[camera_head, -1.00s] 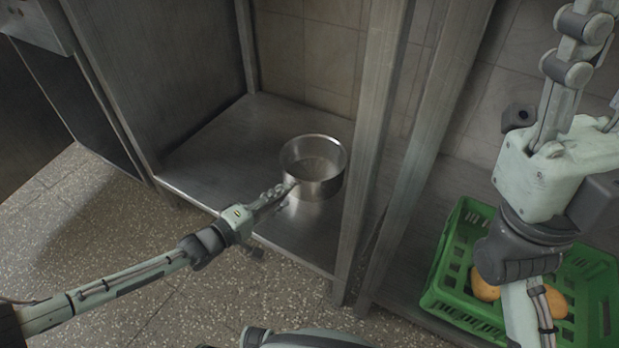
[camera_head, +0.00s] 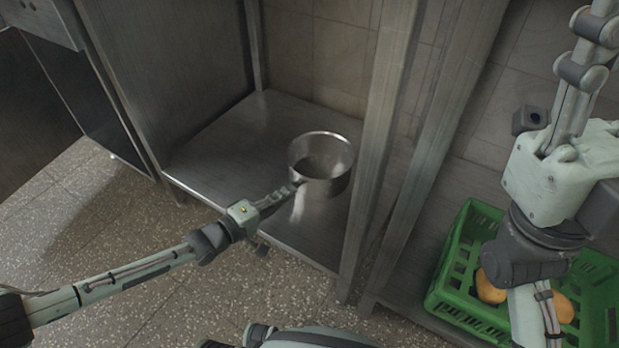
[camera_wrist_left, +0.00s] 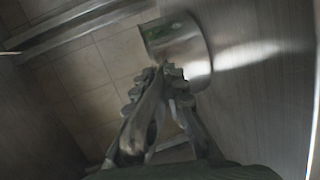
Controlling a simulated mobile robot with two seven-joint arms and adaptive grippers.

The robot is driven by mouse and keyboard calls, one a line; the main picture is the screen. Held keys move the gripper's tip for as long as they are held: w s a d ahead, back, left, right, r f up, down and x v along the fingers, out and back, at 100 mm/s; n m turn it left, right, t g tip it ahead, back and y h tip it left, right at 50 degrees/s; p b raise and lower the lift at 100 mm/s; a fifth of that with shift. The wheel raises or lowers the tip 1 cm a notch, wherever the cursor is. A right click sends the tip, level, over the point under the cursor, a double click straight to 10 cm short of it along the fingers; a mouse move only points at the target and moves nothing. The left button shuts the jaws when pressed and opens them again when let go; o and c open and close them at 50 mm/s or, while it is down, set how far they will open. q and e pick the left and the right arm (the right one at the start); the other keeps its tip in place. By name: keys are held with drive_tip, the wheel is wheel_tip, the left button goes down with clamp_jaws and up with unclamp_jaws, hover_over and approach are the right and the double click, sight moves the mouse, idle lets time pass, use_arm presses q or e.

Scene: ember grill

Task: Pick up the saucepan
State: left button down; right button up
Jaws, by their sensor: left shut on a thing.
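The saucepan (camera_head: 322,163) is a round steel pan with an open top, over the low metal shelf (camera_head: 225,150). It looks upright and slightly raised, with its reflection showing on the shelf below. My left gripper (camera_head: 290,190) reaches in from the left and is shut on the saucepan's handle, at the pan's near left side. In the left wrist view the gripper fingers (camera_wrist_left: 158,85) close around the handle, and the pan's side (camera_wrist_left: 185,50) shows beyond them. My right arm is at the right of the head view; its gripper is out of the picture.
Upright metal posts (camera_head: 385,130) stand just right of the pan. A green crate (camera_head: 445,280) with several orange-brown items (camera_head: 490,287) is at the lower right, partly hidden by my right arm. The shelf left of the pan is bare.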

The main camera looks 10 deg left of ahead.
use_arm(q)
drive_tip(key=shift+w+r, duration=0.1)
drive_tip(key=shift+r, duration=0.2)
